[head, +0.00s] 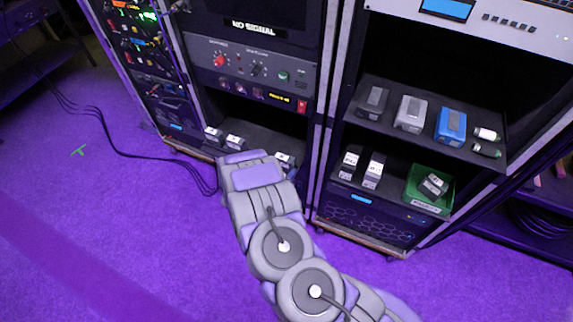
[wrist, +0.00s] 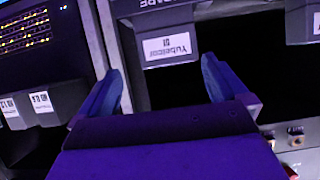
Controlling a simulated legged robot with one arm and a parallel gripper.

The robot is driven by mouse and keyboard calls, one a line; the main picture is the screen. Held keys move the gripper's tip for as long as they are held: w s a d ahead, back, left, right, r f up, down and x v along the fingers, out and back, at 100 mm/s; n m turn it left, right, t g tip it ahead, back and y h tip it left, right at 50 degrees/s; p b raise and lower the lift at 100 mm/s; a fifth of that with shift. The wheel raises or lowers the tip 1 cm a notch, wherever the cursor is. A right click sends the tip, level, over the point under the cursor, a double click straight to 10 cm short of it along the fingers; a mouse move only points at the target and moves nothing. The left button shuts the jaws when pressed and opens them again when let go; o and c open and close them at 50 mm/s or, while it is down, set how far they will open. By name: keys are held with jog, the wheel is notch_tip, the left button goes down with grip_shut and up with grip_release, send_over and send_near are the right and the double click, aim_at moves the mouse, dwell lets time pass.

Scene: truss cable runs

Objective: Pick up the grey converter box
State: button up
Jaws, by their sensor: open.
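The grey converter box (head: 411,113) is light grey and stands on the upper shelf of the right rack in the head view, between a dark grey box (head: 373,100) and a blue box (head: 451,124). My arm reaches to the middle rack's low shelf, left of and below the grey box. In the wrist view my gripper (wrist: 162,85) is open, with its two fingers apart. A dark box with a white label (wrist: 167,48) shows beyond the gap between them, not gripped. I cannot tell the grey converter box in the wrist view. My fingertips are hidden in the head view.
Small white-labelled boxes (head: 234,141) stand on the middle rack's low shelf. More labelled boxes (head: 373,170) and a green tray (head: 414,203) are on the right rack's lower shelf. Rack posts divide the bays. Cables (head: 150,155) lie on the purple floor at left.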

aim_at(281, 163)
jog(key=shift+w+a+f, duration=0.4)
jog(key=shift+w+f, duration=0.05)
jog(key=shift+w, duration=0.2)
jog(key=shift+w+a+f, duration=0.35)
jog(key=shift+w+f, duration=0.1)
jog(key=shift+w, duration=0.15)
jog(key=shift+w+d, duration=0.15)
jog(key=shift+d, duration=0.2)
jog(key=w+d, duration=0.1)
jog(key=w+f+b, duration=0.1)
jog(key=w+d, duration=0.1)
jog(key=shift+w+d+f+b, duration=0.25)
jog(key=shift+w+d+b, duration=0.05)
jog(key=shift+d+b, duration=0.05)
jog(key=shift+w+a+f, duration=0.15)
jog(key=shift+w+a, duration=0.05)
jog(key=shift+a, duration=0.5)
jog(key=shift+d, duration=0.55)
jog(key=c, duration=0.7)
jog(key=shift+a, duration=0.2)
jog(key=c, duration=0.3)
jog(key=shift+a, duration=0.15)
